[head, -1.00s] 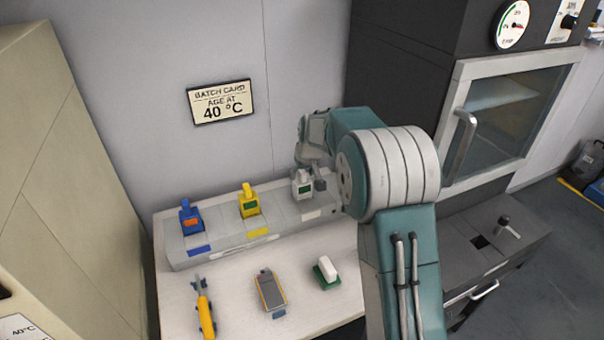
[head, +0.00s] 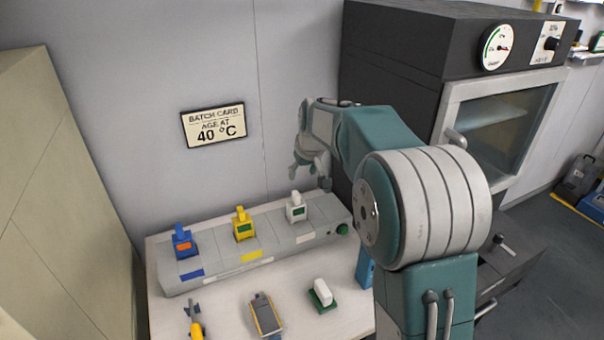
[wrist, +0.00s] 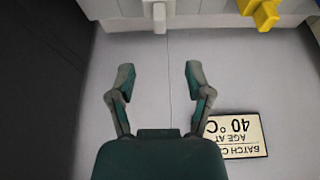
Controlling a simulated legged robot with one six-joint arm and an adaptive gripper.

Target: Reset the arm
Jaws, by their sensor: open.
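My gripper (head: 311,178) is raised above the back right of the bench, up near the wall, behind and above the white-handled unit (head: 296,207). In the wrist view its two fingers (wrist: 159,85) are spread apart with nothing between them, and the grey wall shows behind them. My arm is bent, with its large round joint in front of the dark oven. The white unit also shows at the top of the wrist view (wrist: 158,12), apart from the fingers.
A blue unit (head: 182,242) and a yellow unit (head: 243,224) stand on the grey rack (head: 215,270). Loose tools and a white-and-green block (head: 322,294) lie on the white bench (head: 225,309). A batch card (head: 213,126) reading 40 °C hangs on the wall. The oven (head: 500,115) stands right.

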